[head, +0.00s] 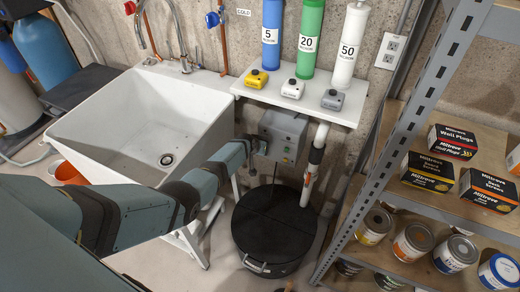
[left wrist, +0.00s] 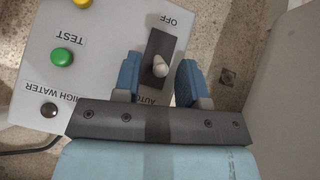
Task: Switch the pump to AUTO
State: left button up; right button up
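The grey control box (head: 284,135) is on the wall below the white shelf. The left wrist view shows its face (left wrist: 100,45) upside down, with a pale toggle lever (left wrist: 160,67) on a dark plate (left wrist: 158,50). OFF is printed at the plate's upper end in that view and AUTO at its lower end, partly hidden by my gripper. The lever's exact tilt is hard to tell. My left gripper (left wrist: 158,80) is open, its blue fingers on either side of the lever; contact is not clear. In the head view, my left gripper (head: 256,146) is at the box's left side. My right gripper is not seen.
The box also has a green TEST button (left wrist: 62,57) and a dark HIGH WATER lamp (left wrist: 49,110). A white sink (head: 140,118) is at left, a black round lid (head: 274,232) below, a white pipe (head: 314,165) close right. A metal rack (head: 395,130) stands further right.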

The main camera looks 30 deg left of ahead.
pick_arm(q)
jog(key=p+v, duration=0.5)
jog(key=v, duration=0.8)
jog(key=shift+s+r, duration=0.25)
jog(key=shift+r, duration=0.05)
